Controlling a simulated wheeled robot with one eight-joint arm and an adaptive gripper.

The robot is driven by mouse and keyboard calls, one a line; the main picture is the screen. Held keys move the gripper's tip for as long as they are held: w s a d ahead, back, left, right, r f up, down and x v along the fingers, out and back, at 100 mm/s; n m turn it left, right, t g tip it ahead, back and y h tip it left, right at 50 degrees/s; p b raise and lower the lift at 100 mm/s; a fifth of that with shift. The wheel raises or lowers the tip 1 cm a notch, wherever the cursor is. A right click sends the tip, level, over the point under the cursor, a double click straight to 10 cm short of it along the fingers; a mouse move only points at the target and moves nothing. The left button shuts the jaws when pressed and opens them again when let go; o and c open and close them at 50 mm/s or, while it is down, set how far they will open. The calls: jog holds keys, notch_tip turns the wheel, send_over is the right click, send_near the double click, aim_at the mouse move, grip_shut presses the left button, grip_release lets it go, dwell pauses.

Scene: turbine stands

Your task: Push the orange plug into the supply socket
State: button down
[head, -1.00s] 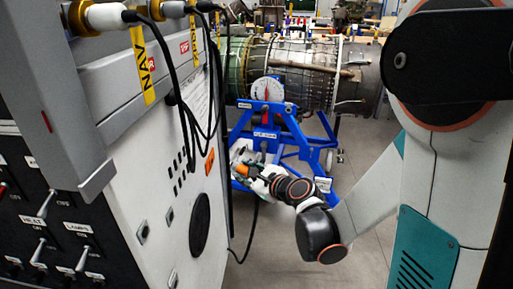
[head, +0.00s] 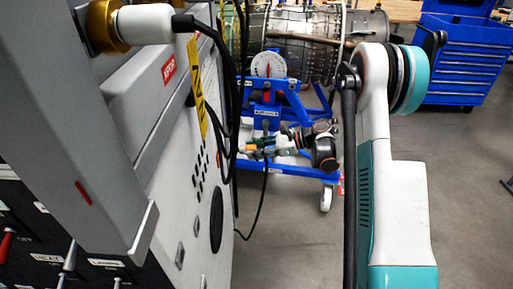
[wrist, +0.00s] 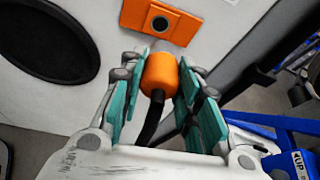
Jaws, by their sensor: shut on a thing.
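The orange plug (wrist: 160,74) is a short cylinder with a black cable (wrist: 150,122) at its near end. My gripper (wrist: 161,68) is shut on it, with teal pads on its left and right sides. The supply socket (wrist: 160,23) is a dark round hole in an orange plate on the white panel. The plug is just in front of the socket and looks apart from it, roughly in line. In the head view my gripper (head: 258,148) is small, beside the white cabinet; the plug's end is hard to make out there.
The white cabinet (head: 172,200) fills the left side, with black cables hanging down its face. A large black round port (wrist: 48,42) is left of the socket. A blue turbine stand (head: 300,173) is behind my gripper. Open floor lies at the right.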

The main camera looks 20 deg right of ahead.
aim_at(240, 149)
jog(key=shift+s+d+f+g, duration=0.1)
jog(key=shift+d+f+g, duration=0.1)
jog(key=shift+g, duration=0.1)
jog(key=shift+w+a, duration=0.25)
jog(key=shift+a, duration=0.6)
jog(key=shift+w+a, duration=0.2)
jog(key=shift+a, duration=0.65)
jog(key=shift+w+a, duration=0.25)
jog(key=shift+a, duration=0.3)
jog(key=shift+w+a+b, duration=0.3)
jog(key=shift+a+b, duration=0.65)
jog(key=shift+a+r, duration=0.15)
jog(key=shift+a, duration=0.1)
dwell(0.4)
jog(key=c, duration=1.3)
grip_release()
jog(key=shift+w+a, duration=0.1)
jog(key=shift+a, duration=0.05)
jog(key=shift+o, duration=1)
jog(key=shift+a, duration=0.3)
jog(key=shift+o, duration=0.7)
jog(key=shift+d, duration=0.3)
jog(key=shift+d, duration=0.1)
